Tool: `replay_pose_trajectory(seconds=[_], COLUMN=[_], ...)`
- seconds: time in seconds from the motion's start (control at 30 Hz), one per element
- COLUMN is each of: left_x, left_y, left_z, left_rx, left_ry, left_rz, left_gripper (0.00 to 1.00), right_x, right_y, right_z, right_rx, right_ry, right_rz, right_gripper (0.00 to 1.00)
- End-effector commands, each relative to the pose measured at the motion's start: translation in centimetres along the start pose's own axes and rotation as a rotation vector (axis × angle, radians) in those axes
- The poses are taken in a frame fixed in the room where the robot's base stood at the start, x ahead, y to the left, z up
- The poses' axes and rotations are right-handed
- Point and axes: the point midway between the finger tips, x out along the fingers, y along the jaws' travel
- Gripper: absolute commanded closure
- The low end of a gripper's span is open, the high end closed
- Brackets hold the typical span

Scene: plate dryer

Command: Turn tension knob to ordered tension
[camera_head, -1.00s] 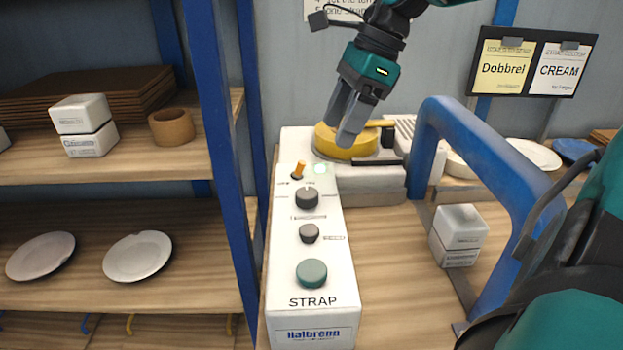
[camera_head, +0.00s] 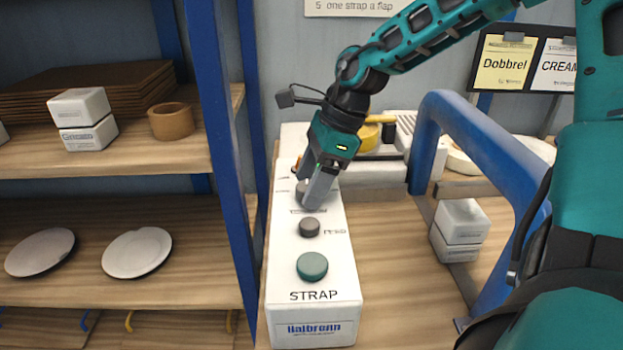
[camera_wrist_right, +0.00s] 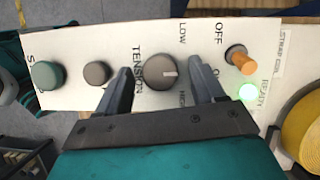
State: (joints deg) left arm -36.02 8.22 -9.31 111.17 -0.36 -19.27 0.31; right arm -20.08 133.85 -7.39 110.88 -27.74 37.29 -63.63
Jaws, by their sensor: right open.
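The white strap machine panel (camera_head: 335,275) carries several knobs. The dark tension knob (camera_wrist_right: 160,72) has a white pointer mark toward the right of the wrist view, roughly midway between LOW and HIGH. My right gripper (camera_wrist_right: 162,82) is open, with one finger on each side of this knob and gaps visible. In the head view, the right gripper (camera_head: 311,188) points down at the panel and partly hides the tension knob (camera_head: 300,188). My left gripper is not in view.
A smaller dark knob (camera_head: 309,227) and a green STRAP button (camera_head: 312,266) sit nearer on the panel. A blue arch (camera_head: 480,130) stands right; order cards (camera_head: 505,65) hang behind.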

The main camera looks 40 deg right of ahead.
Motion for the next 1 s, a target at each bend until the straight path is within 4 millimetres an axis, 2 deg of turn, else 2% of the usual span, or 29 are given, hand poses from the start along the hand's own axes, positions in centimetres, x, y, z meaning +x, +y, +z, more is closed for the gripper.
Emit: replay_pose_trajectory(seconds=[0.17, 0.73, 1.0], left_x=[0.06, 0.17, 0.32], left_y=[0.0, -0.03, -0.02], left_z=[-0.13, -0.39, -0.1], left_rx=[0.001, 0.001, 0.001], left_ry=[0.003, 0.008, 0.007], left_rz=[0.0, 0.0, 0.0], left_gripper=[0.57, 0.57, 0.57], right_x=[-0.01, -0.05, 0.03], right_y=[0.0, -0.01, -0.05], right_z=[0.01, 0.0, -0.06], right_rx=[0.0, 0.0, -0.021], right_ry=[0.0, 0.0, 0.0], right_rz=[0.0, 0.0, 0.009], right_gripper=[0.32, 0.85, 0.87])
